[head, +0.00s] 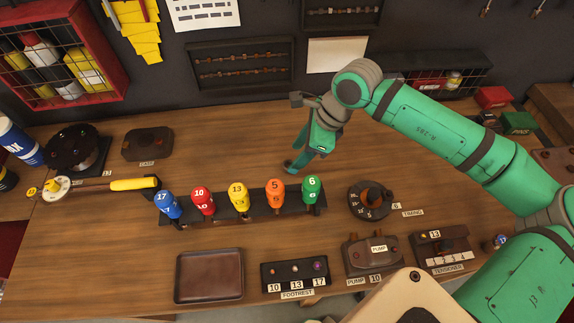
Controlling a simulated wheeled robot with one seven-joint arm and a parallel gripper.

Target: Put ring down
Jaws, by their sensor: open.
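My gripper (299,163) is open above the wooden bench (250,150), behind the rack of coloured handles. I see nothing between its fingers, though they are small and partly seen from the side. No loose ring is clearly visible. A dark round timing part (357,204) with a copper-brown, ring-like centre (374,193) sits on the bench to the right, beside a "TIMING" label. It is apart from my gripper. An empty-looking brown tray (209,298) lies at the front.
A dark rack (262,215) holds several numbered handles. Footrest (295,281), pump (372,261) and tensioner (441,252) blocks line the front right. A yellow-handled tool (132,184) and a dark round stand (74,148) are left.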

